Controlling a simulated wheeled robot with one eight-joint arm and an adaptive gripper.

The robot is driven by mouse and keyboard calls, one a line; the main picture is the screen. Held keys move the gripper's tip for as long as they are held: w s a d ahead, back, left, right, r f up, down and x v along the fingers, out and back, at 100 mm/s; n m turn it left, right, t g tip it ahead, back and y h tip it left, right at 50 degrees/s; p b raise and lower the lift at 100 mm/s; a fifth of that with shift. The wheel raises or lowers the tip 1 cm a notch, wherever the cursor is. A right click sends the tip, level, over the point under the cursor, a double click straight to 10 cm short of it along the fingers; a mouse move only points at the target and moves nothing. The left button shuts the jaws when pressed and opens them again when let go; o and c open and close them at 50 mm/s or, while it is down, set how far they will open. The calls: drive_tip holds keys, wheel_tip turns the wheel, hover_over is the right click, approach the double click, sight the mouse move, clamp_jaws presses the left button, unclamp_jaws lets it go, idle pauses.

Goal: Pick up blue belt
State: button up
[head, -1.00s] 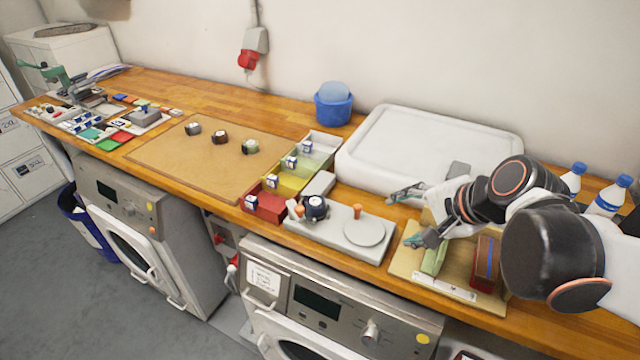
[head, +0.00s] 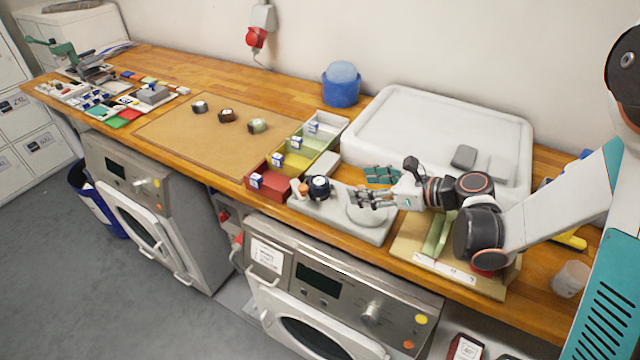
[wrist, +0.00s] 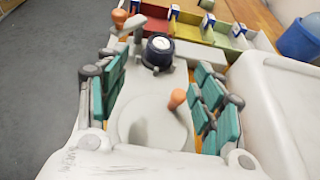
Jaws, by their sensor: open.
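A dark navy round roll with a pale top (head: 319,187), which looks like the rolled blue belt, sits on the left part of a grey device (head: 378,232). In the wrist view the navy roll (wrist: 160,52) is upright, ahead of and between the fingers. My gripper (head: 368,187) is open and empty, with teal finger pads. It is over the device's round pale disc, to the right of the roll and apart from it. The wrist view shows the open gripper (wrist: 160,95) with the disc below it.
Orange knobs (wrist: 177,98) (wrist: 119,17) rise from the device near the roll. Bins, including a red one (head: 268,182), stand behind it. Several small rolls lie on a brown mat (head: 180,137). A blue bucket (head: 341,90) stands behind.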

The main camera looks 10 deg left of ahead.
drive_tip(key=b, duration=0.2)
approach(321, 182)
drive_tip(key=x, duration=0.4)
drive_tip(key=shift+s+a+r, duration=0.1)
drive_tip(key=shift+r, duration=0.05)
drive_tip(key=b+x, duration=0.1)
drive_tip(key=x, duration=0.4)
drive_tip(key=shift+f+b, duration=0.25)
drive_tip(key=shift+b, duration=0.05)
drive_tip(key=shift+r, duration=0.1)
drive_tip(key=c, duration=0.9)
